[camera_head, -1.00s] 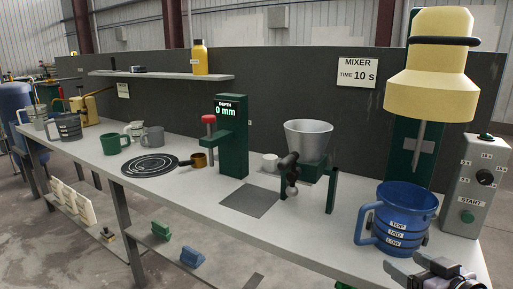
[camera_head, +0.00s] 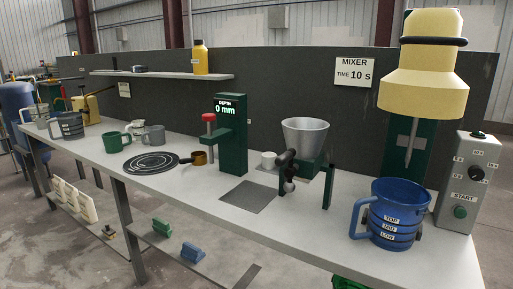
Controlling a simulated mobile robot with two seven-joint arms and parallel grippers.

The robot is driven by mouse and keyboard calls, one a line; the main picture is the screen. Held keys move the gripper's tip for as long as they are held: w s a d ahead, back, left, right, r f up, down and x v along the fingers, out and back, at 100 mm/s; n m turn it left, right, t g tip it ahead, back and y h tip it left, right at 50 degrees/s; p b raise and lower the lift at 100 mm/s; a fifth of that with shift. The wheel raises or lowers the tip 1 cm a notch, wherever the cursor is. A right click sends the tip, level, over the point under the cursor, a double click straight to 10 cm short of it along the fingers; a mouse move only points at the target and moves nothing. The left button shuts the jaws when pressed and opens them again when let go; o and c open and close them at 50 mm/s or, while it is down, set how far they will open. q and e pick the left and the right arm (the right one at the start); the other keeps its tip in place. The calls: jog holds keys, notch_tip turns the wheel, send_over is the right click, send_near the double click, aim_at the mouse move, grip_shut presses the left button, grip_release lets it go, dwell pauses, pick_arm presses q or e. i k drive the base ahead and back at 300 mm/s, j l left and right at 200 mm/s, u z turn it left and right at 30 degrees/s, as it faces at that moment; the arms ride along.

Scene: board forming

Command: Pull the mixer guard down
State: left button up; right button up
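The mixer stands at the right of the bench with a yellow, bell-shaped body (camera_head: 424,80) high on a dark green column (camera_head: 422,140). A black ring (camera_head: 434,41) runs around its upper part; I take the yellow bell to be the guard, but cannot be sure. A thin grey shaft (camera_head: 412,140) points down from it. A blue mug-like container (camera_head: 393,212) labelled TOP, MID and LOW stands below, with open space between its rim and the yellow body. Neither of my grippers is in view.
A grey control box (camera_head: 463,180) with a knob and a green START button stands right of the blue container. A grey hopper (camera_head: 306,135) on a green stand and a green depth press (camera_head: 232,135) are to the left. The bench front (camera_head: 310,225) is clear.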

aim_at(425, 84)
jog(key=i+l, duration=0.1)
jog(key=l, duration=0.5)
jog(key=i+l, duration=0.1)
jog(key=l, duration=0.5)
jog(key=i+l+u, duration=0.1)
jog(key=l, duration=0.5)
